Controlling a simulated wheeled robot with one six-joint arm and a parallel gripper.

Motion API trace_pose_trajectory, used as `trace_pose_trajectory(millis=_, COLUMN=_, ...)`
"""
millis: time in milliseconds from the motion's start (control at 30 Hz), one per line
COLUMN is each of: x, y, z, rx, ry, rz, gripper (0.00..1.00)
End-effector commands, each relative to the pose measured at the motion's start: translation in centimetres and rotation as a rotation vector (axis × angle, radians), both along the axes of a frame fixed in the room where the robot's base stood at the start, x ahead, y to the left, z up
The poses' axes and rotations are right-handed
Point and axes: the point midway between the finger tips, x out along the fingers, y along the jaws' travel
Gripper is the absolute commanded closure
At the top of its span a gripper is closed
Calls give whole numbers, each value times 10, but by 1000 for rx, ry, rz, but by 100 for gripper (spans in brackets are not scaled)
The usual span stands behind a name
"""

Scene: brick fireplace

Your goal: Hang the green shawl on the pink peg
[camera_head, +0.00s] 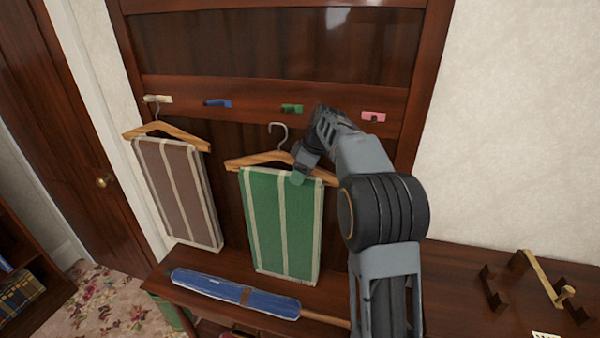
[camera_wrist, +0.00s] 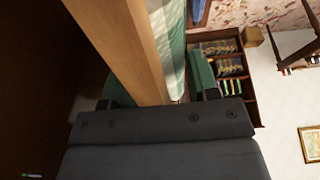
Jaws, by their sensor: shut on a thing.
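The green shawl (camera_head: 283,225) with pale stripes hangs over a wooden hanger (camera_head: 250,160) with a metal hook. The hook stands free in the head view, below and left of the green peg (camera_head: 291,109). My gripper (camera_head: 299,172) is shut on the hanger near its middle, right of the hook. In the wrist view the hanger's wooden bar (camera_wrist: 125,45) runs between my fingers, with part of the shawl (camera_wrist: 174,50) beside it. The pink peg (camera_head: 374,116) is at the right end of the peg rail, right of my wrist.
A brown striped shawl (camera_head: 178,190) hangs on another hanger under the cream peg (camera_head: 157,98). A blue peg (camera_head: 217,103) is bare. A rolled blue umbrella (camera_head: 235,292) lies on the bench below. Brackets (camera_head: 538,280) stand on the right surface.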

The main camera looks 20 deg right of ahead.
Motion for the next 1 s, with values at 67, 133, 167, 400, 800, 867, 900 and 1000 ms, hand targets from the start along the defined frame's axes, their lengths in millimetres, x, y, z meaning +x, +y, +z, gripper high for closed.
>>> trace_pose_trajectory(millis=67, x=0, y=0, z=-3, rx=1, ry=-3, rz=-1, gripper=100)
trace_pose_trajectory(millis=133, x=0, y=0, z=-3, rx=1, ry=1, rz=-1, gripper=38)
trace_pose_trajectory(millis=167, x=0, y=0, z=-3, rx=1, ry=1, rz=-1, gripper=35)
trace_pose_trajectory(millis=400, x=0, y=0, z=-2, rx=1, ry=1, rz=0, gripper=19)
trace_pose_trajectory(millis=800, x=-4, y=-8, z=20, rx=0, ry=-3, rz=-2, gripper=19)
trace_pose_trajectory(millis=867, x=-6, y=-12, z=31, rx=-1, ry=-3, rz=-2, gripper=19)
trace_pose_trajectory(millis=900, x=-8, y=-14, z=38, rx=-1, ry=-3, rz=-2, gripper=19)
trace_pose_trajectory(millis=1000, x=-12, y=-21, z=57, rx=0, ry=-3, rz=-2, gripper=19)
